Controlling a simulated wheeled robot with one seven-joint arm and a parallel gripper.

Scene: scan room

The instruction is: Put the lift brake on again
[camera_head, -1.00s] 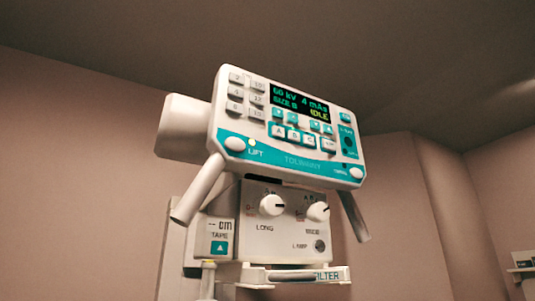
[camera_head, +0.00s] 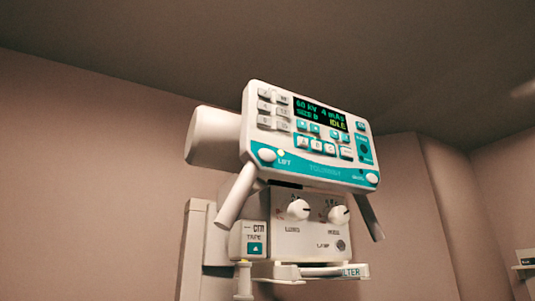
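The X-ray tube head (camera_head: 212,137) hangs high in the middle of the head view. Its tilted front panel (camera_head: 325,170) is white and teal. The lit display (camera_head: 320,114) reads 60 kV, 4 mAs and IDLE. The LIFT button (camera_head: 267,155), a white oval, sits at the panel's lower left, with a small pale light (camera_head: 281,153) beside its label. A similar white button (camera_head: 372,179) sits at the lower right; its label is too small to read surely. My gripper is not in view.
Two handles slant down from the panel, left (camera_head: 236,196) and right (camera_head: 370,217). Below hangs a box (camera_head: 295,240) with two knobs, a TAPE unit (camera_head: 250,239) and a filter tray (camera_head: 320,271). A small shelf item (camera_head: 525,265) shows at far right.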

